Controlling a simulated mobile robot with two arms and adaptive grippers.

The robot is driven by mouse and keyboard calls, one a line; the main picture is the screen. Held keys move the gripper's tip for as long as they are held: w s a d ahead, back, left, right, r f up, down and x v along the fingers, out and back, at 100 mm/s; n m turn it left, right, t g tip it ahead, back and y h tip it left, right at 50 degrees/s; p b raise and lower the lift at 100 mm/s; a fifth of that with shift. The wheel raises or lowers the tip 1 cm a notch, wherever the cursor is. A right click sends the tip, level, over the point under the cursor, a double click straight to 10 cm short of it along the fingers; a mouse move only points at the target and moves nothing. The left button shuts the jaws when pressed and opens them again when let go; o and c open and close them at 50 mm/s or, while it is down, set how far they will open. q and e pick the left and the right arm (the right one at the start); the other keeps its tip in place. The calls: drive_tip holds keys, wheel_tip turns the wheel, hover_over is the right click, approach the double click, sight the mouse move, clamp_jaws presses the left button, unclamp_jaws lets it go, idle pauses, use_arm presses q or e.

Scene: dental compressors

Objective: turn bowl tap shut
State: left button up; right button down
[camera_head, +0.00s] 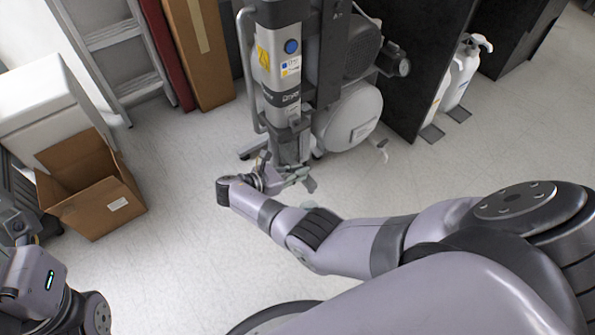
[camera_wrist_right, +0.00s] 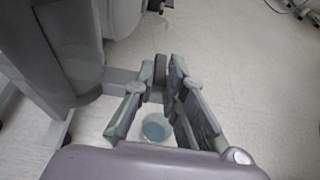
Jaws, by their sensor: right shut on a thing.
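The compressor's dryer column (camera_head: 280,75) stands at the top centre of the head view, with a rounded grey tank (camera_head: 350,118) beside it. My right gripper (camera_head: 288,178) is at the foot of the column, low over the floor. In the right wrist view, my right gripper (camera_wrist_right: 160,76) has its fingers closed around a small dark tap handle (camera_wrist_right: 158,70). The tap's body is mostly hidden. A bowl with a bluish inside (camera_wrist_right: 155,130) shows below, between the fingers. Part of my left arm shows at the lower left of the head view; its jaws do not show.
An open cardboard box (camera_head: 100,205) stands on the floor at left. A ladder (camera_head: 115,45) and flat brown boards lean at the back. A dark panel (camera_head: 425,60) and white bottles (camera_head: 462,72) stand to the right.

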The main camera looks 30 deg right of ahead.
drive_tip(key=c, duration=1.6)
unclamp_jaws()
drive_tip(key=shift+c, duration=0.2)
wheel_tip(320, 180, up, 10)
